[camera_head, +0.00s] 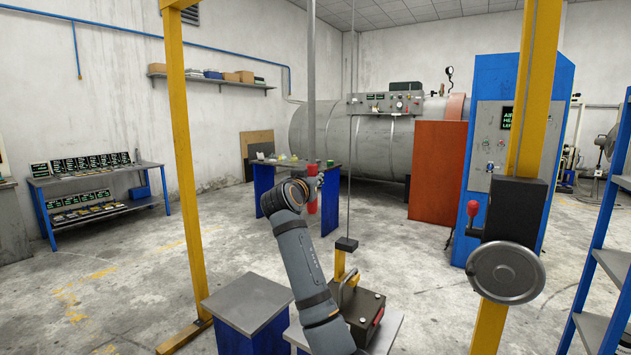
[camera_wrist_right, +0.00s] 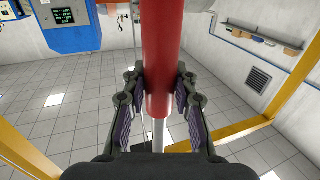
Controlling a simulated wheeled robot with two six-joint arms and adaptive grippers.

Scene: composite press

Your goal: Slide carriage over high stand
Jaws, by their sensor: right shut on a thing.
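My right gripper (camera_wrist_right: 158,108) is shut on a red handle (camera_wrist_right: 162,60), with one finger pad on each side of it. In the head view this red handle (camera_head: 312,190) is at the lower end of a grey vertical pole (camera_head: 311,80), beside my right wrist. The carriage cannot be identified; the upper ends of the pole and cable are out of view. A thin cable (camera_head: 350,150) carries a dark block (camera_head: 346,244) above a dark box (camera_head: 360,310). A stand with a grey top and blue sides (camera_head: 247,302) is left of my right arm. My left gripper is out of view.
A lower grey-topped stand (camera_head: 388,330) is under the dark box. A blue table (camera_head: 265,180) and steel cylinder (camera_head: 385,140) stand behind.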

